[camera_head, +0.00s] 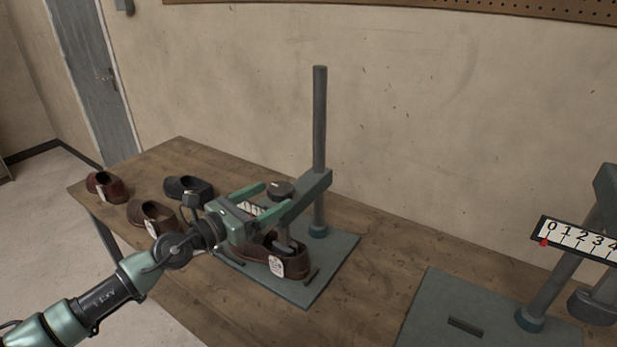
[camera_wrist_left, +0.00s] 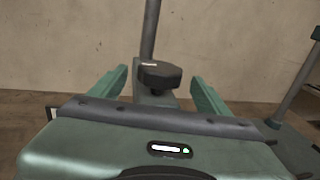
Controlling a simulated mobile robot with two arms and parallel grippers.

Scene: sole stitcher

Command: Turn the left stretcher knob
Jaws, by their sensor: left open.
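The left stretcher knob (camera_head: 280,189) is a dark round knob with a pale mark, on top of the arm of the left stretcher (camera_head: 300,197). It also shows in the left wrist view (camera_wrist_left: 160,74), between and beyond the two fingers. My left gripper (camera_head: 268,196) is open, with its green fingers spread toward the knob; no contact is visible. In the left wrist view the left gripper (camera_wrist_left: 158,88) has one finger on each side of the knob. A brown shoe with a white tag (camera_head: 290,264) sits under the stretcher arm, partly hidden by my gripper. My right gripper is not in view.
The stretcher's tall post (camera_head: 319,120) rises behind the knob from a grey-green base plate (camera_head: 338,252). Several other shoes, including a black one (camera_head: 180,187), stand on the wooden table (camera_head: 378,262). A second stretcher with a number scale (camera_head: 580,239) stands at right.

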